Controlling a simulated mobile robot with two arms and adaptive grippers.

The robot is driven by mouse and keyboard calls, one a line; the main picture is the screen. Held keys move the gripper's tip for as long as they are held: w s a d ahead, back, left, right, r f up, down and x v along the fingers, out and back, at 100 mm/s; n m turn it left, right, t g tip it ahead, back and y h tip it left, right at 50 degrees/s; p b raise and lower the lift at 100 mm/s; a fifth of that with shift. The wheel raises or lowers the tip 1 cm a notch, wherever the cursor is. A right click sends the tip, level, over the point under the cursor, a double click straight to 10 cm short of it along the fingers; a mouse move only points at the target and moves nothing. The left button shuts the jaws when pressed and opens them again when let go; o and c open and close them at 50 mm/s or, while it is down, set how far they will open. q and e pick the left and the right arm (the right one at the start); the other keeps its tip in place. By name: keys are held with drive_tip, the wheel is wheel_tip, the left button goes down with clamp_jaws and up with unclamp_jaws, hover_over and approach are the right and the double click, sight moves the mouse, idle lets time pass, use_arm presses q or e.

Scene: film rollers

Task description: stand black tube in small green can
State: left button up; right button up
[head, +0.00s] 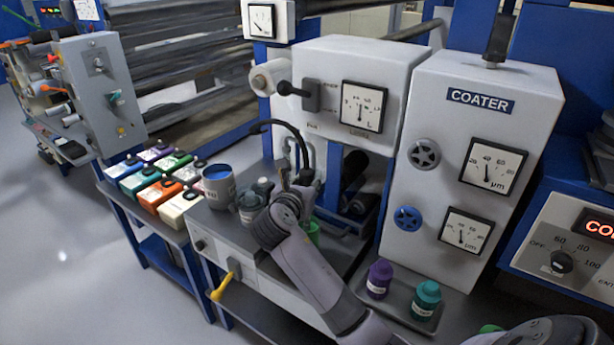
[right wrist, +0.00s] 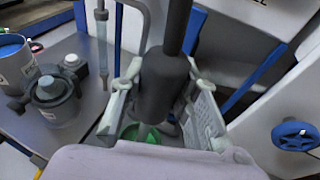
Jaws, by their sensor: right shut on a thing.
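My right gripper (head: 296,185) is shut on the black tube (right wrist: 163,88). In the right wrist view my gripper's fingers (right wrist: 163,100) flank the tube's thick dark body, with a thinner dark stem rising above it. The tube stands roughly upright. In the head view a black curved tube (head: 287,125) arches above the gripper. The small green can (head: 313,233) is below the gripper, mostly hidden by my arm. Its green also shows under the tube's lower end in the right wrist view (right wrist: 140,133). I cannot tell whether the tube's end is inside the can. My left gripper is not in view.
A grey lidded pot (head: 250,207) and a can with blue contents (head: 218,187) stand left of the gripper. Several coloured boxes (head: 163,188) fill the left bench. The coater cabinet (head: 460,150) stands right. Purple (head: 379,279) and teal (head: 426,300) jars sit in front of it.

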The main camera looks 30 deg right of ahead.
drive_tip(key=shift+f+b, duration=0.4)
drive_tip(key=shift+f, duration=1.75)
drive_tip(key=shift+f+b, duration=0.65)
drive_tip(key=shift+f, duration=1.9)
drive_tip(key=o, duration=1.1)
drive_tip(key=shift+o, duration=0.2)
drive_tip(key=shift+f, duration=0.1)
